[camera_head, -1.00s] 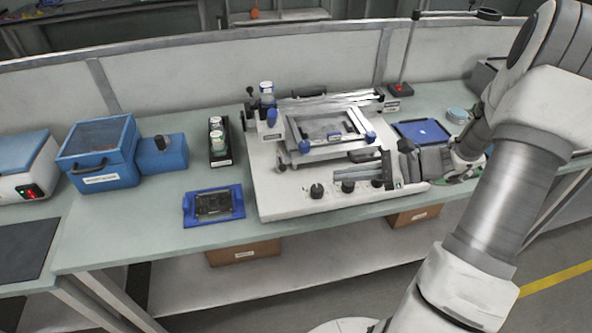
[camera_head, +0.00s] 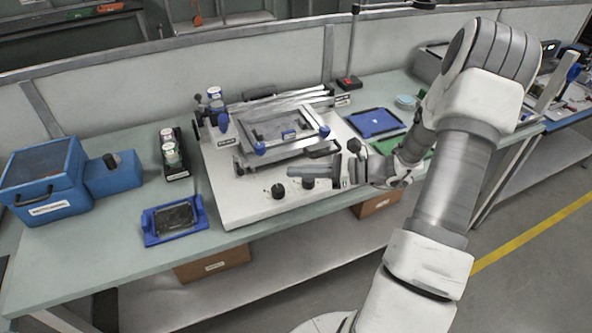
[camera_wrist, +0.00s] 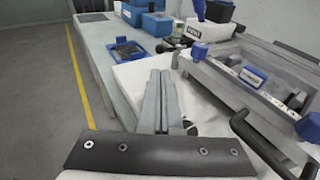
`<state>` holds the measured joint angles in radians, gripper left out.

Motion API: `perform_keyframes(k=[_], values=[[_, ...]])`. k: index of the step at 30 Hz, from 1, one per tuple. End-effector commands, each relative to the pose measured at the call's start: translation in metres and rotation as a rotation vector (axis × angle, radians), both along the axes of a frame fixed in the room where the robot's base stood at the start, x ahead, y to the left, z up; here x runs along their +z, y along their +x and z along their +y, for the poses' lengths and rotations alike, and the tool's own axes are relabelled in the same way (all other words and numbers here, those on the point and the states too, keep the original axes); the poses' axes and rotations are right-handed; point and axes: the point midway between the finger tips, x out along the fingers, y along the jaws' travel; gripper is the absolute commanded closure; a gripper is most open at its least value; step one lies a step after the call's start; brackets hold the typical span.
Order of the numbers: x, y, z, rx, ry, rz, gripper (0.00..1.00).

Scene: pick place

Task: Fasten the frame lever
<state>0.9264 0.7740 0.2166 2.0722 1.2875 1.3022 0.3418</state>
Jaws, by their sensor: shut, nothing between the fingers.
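A white stencil-printer-like machine (camera_head: 226,197) stands on the bench in the head view, with a metal frame (camera_head: 283,130) that has blue corner clamps. A dark lever-like handle (camera_head: 322,149) sticks out at the frame's front right; in the wrist view a black handle (camera_wrist: 262,145) shows at lower right, beside the frame (camera_wrist: 235,85). I cannot tell whether the lever is fastened. My gripper (camera_head: 292,172) is over the machine's front right, near its black knobs, with its fingers pointing left. In the wrist view its fingers (camera_wrist: 160,88) are together and empty, left of the handle and apart from it.
A blue tray with a dark board (camera_head: 174,220) lies left of the machine. Behind it stands a black holder with jars (camera_head: 174,158). A blue box (camera_head: 45,180) stands further left. A blue panel (camera_head: 375,122) lies to the right.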

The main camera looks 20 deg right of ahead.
Motion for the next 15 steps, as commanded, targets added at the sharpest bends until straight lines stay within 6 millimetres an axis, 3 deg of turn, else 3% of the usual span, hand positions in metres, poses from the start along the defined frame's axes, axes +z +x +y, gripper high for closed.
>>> perform_keyframes(k=[9, 15], values=[[-0.014, 0.037, 0.058, 0.005, 0.001, 0.0, 1.0], [-0.019, 0.053, 0.08, 0.002, 0.0, 0.0, 1.0]])
